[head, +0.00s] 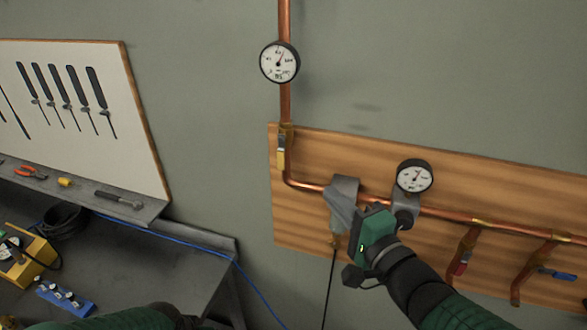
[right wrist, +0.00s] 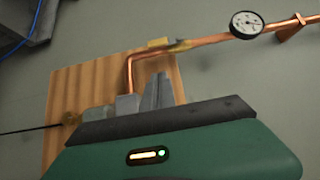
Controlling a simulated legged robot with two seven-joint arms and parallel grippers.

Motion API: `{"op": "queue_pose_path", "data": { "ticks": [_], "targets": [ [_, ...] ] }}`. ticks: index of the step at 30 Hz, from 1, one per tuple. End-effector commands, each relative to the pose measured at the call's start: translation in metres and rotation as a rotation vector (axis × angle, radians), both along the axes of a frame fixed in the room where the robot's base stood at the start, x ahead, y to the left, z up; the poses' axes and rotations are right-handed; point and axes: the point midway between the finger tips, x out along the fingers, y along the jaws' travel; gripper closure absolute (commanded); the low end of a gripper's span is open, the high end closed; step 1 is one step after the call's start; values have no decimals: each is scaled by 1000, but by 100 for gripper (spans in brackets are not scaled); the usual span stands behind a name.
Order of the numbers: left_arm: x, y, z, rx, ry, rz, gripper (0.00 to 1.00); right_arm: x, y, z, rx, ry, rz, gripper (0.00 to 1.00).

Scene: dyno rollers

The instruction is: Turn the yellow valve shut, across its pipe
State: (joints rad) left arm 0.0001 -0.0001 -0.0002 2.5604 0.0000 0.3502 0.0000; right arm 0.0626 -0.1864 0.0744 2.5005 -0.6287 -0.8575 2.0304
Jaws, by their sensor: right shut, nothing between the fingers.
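The yellow valve (head: 281,157) sits on the vertical copper pipe (head: 285,104) at the left end of the wooden board. Its handle points down, in line with the pipe. In the right wrist view the yellow valve (right wrist: 165,43) also lies along its pipe, beyond the fingers. My right gripper (head: 341,198) is shut and empty, to the right of and below the valve in the head view, apart from it. Its fingers cover part of the lower horizontal pipe; I cannot tell whether they touch it. My left gripper is out of view.
A gauge (head: 280,62) is above the valve and another gauge (head: 414,177) is close to my right gripper. A red-handled valve (head: 460,263) and a blue-handled valve (head: 558,274) are at right. A workbench (head: 130,265) stands at lower left.

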Motion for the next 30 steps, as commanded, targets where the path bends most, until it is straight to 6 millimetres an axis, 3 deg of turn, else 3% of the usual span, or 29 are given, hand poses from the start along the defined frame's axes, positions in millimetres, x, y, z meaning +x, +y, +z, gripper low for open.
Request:
{"op": "queue_pose_path", "data": {
  "ticks": [12, 19, 30],
  "targets": [
    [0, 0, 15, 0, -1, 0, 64, 78, 41, 1, 1, 2, 2, 100],
    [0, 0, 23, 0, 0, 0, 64, 86, 73, 1, 1, 3, 2, 100],
    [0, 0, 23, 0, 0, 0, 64, 87, 77, 0, 0, 0, 0, 100]
  ]
}}
